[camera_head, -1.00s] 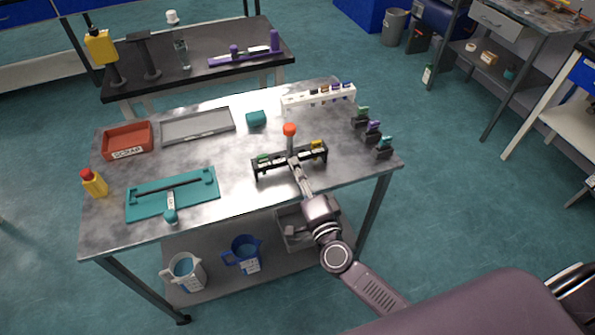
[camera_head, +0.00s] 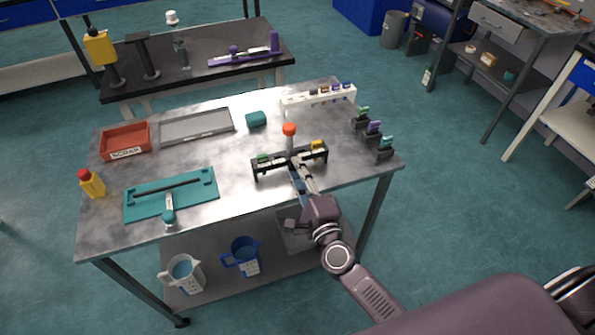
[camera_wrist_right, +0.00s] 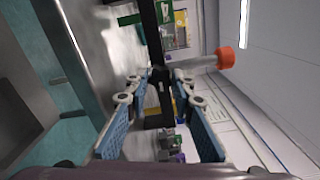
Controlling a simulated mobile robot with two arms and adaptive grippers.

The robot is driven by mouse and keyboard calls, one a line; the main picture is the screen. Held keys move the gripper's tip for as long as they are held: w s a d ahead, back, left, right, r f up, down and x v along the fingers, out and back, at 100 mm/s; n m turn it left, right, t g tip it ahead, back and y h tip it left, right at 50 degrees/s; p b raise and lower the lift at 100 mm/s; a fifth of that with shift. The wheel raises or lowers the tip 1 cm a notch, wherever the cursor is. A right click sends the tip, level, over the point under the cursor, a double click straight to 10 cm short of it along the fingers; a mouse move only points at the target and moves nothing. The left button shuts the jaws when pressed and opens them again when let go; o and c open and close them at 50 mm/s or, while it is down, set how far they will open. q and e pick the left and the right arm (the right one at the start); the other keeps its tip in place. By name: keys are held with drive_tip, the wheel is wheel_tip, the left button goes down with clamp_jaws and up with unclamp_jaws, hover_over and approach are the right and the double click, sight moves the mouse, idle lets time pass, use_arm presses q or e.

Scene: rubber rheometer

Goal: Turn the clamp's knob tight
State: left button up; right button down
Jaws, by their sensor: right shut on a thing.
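The clamp (camera_head: 274,168) is a long black frame near the front right of the metal table. It carries a green piece (camera_head: 263,158) and a yellow piece (camera_head: 317,145). My right gripper (camera_head: 295,166) reaches it from the front, at the middle of its near side. In the right wrist view, the blue-padded fingers (camera_wrist_right: 159,76) close around a small dark knob (camera_wrist_right: 160,88) at the black bar. The fingers hide much of the knob. An orange-topped grey post (camera_head: 289,130) stands upright just behind the clamp's middle. My left gripper is not in view.
A white rack (camera_head: 318,97) with vials stands behind. Several small coloured-top holders (camera_head: 373,131) line the right edge. A teal fixture (camera_head: 190,187), red scrap tray (camera_head: 125,140), grey tray (camera_head: 197,127) and yellow bottle (camera_head: 93,184) stand left. The front middle of the table is clear.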

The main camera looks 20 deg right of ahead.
drive_tip(key=c, duration=1.7)
unclamp_jaws()
drive_tip(key=shift+o, duration=0.2)
drive_tip(key=s, duration=1.2)
drive_tip(key=shift+d, duration=0.2)
